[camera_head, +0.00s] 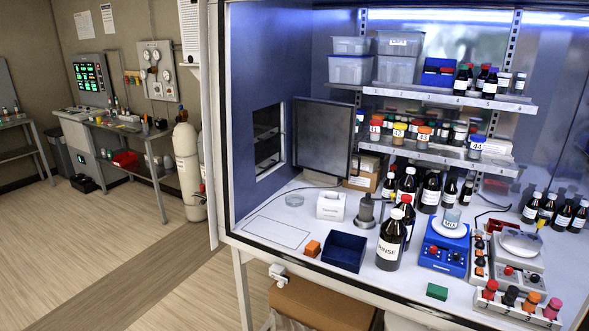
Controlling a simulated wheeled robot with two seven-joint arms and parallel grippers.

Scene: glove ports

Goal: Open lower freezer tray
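In the head view, a small freezer opening (268,135) is set in the blue left side wall of the cabinet. Its dark grey door (322,138) with a light frame stands swung open to the right of it. Dark, stacked levels show inside the opening; the lower one (268,160) lies near the bottom edge. The inside is too small and dark to tell how far any tray is out, but none visibly sticks out past the wall. Neither of my grippers is in view.
Below the opening the cabinet floor has an outlined bare patch (275,232). Nearby stand a glass dish (294,200), a white box (331,206), an orange block (312,249) and a dark blue bin (344,251). Bottles and a blue stirrer (443,246) crowd the right.

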